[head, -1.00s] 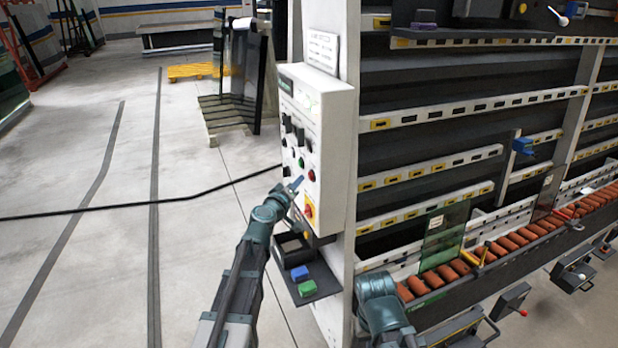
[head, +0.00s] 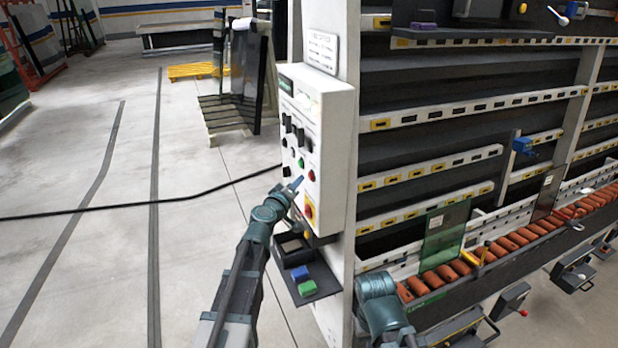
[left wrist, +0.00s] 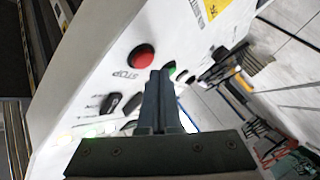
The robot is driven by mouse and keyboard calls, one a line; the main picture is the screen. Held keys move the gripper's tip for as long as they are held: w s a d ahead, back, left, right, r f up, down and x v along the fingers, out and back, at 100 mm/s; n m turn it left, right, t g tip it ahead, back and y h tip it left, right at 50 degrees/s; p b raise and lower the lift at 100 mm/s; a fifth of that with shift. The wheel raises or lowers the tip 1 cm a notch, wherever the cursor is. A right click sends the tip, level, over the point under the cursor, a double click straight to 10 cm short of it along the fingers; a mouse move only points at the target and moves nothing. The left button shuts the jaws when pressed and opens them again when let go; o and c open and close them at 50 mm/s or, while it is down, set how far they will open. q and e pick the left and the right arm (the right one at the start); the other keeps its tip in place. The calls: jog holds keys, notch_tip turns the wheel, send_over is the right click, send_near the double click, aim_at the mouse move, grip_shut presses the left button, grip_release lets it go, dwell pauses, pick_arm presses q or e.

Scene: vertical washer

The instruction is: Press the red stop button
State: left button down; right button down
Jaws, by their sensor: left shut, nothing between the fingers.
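The red stop button (head: 311,175) is a small round button low on the white control box. In the left wrist view the red stop button (left wrist: 141,57) stands out from the panel, with the word STOP beside it. My left gripper (head: 296,184) is shut and empty, its fingertips close to the panel just left of and below the red button. In the left wrist view my left gripper (left wrist: 160,75) points at the panel between the red button and a green button (left wrist: 170,68), nearer the green one. I cannot tell whether the tips touch the panel.
The control box (head: 340,125) also carries black knobs and a red-yellow switch (head: 309,209). A small shelf (head: 322,283) with a blue and a green block juts out below. The washer's roller conveyor (head: 515,240) runs at the right. Open floor lies to the left.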

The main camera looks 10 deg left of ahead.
pick_arm(q)
jog(key=shift+w+d, duration=0.1)
jog(key=shift+w+d, duration=0.15)
jog(key=shift+d, duration=0.1)
jog(key=shift+w+d, duration=0.3)
jog(key=shift+d, duration=0.15)
dwell(1.0)
jog(key=shift+s+a, duration=0.55)
jog(key=shift+a, duration=0.25)
jog(key=s+a, duration=0.1)
jog(key=a, duration=0.1)
jog(key=s+a, duration=0.1)
jog(key=a, duration=0.1)
jog(key=shift+s, duration=0.4)
dwell(0.7)
